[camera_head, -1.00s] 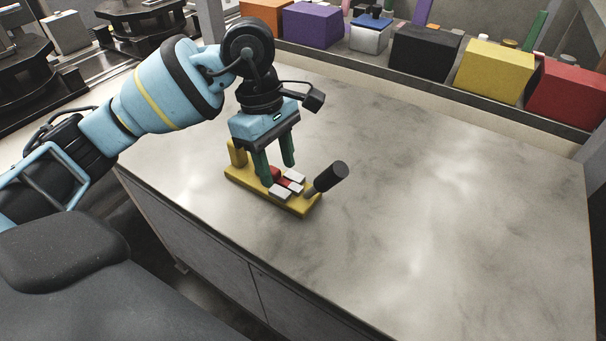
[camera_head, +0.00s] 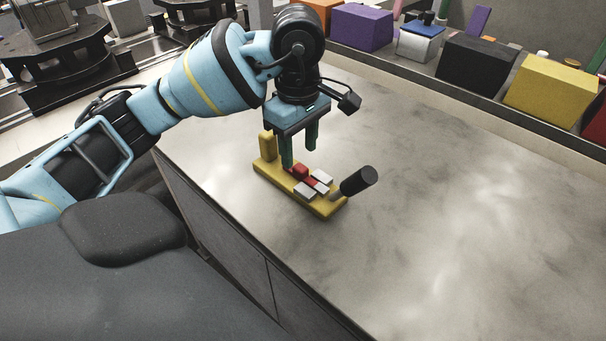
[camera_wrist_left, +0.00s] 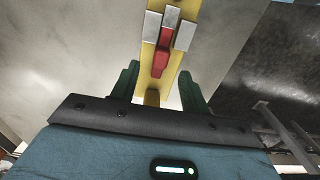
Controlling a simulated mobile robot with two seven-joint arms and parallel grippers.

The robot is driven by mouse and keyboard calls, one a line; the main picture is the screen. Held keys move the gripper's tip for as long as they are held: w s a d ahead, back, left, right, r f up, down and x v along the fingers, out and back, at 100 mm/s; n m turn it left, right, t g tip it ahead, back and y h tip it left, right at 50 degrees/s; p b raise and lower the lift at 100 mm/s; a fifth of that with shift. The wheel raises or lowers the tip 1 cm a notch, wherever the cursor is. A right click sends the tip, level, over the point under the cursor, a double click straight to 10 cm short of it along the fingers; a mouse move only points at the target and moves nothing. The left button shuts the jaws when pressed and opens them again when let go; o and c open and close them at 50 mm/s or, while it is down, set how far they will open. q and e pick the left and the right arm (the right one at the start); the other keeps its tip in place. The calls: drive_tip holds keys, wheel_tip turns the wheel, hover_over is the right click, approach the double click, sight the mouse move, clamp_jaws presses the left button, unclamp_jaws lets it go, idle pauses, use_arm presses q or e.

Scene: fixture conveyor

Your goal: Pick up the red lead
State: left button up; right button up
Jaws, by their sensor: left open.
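The red lead (camera_head: 301,170) lies along the yellow fixture (camera_head: 328,208) on the grey bench, with light grey blocks on both sides of it. It also shows in the left wrist view (camera_wrist_left: 162,55), running between the grey blocks. The fixture has a short yellow post at one end and a black-handled lever (camera_head: 360,181) at the other. My left gripper (camera_head: 299,156) points down over the post end of the fixture, its green fingers open and apart. In the wrist view the fingers (camera_wrist_left: 159,72) stand on either side of the fixture, with nothing between them held.
A row of coloured boxes lines the back of the bench: purple (camera_head: 362,27), black (camera_head: 476,64) and yellow (camera_head: 552,90). Dark machinery (camera_head: 65,60) stands at the left. The bench right of the fixture is clear.

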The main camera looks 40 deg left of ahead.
sight(300, 167)
use_arm(q)
wheel_tip(300, 167, down, 4)
drive_tip(key=shift+d+f, duration=0.1)
drive_tip(key=shift+f, duration=0.15)
use_arm(e)
drive_tip(key=shift+w+r, duration=0.1)
drive_tip(key=shift+w, duration=0.4)
use_arm(q)
clamp_jaws()
use_arm(e)
drive_tip(key=shift+s, duration=0.35)
use_arm(q)
drive_tip(key=shift+r, duration=0.1)
drive_tip(key=shift+r, duration=0.45)
wheel_tip(300, 167, up, 2)
drive_tip(key=shift+r, duration=0.15)
drive_tip(key=s+r+b, duration=0.1)
drive_tip(key=s, duration=1.5)
drive_tip(key=shift+a+r, duration=0.3)
drive_tip(key=shift+a, duration=0.15)
use_arm(e)
drive_tip(key=shift+w+f, duration=0.2)
drive_tip(key=shift+f, duration=0.3)
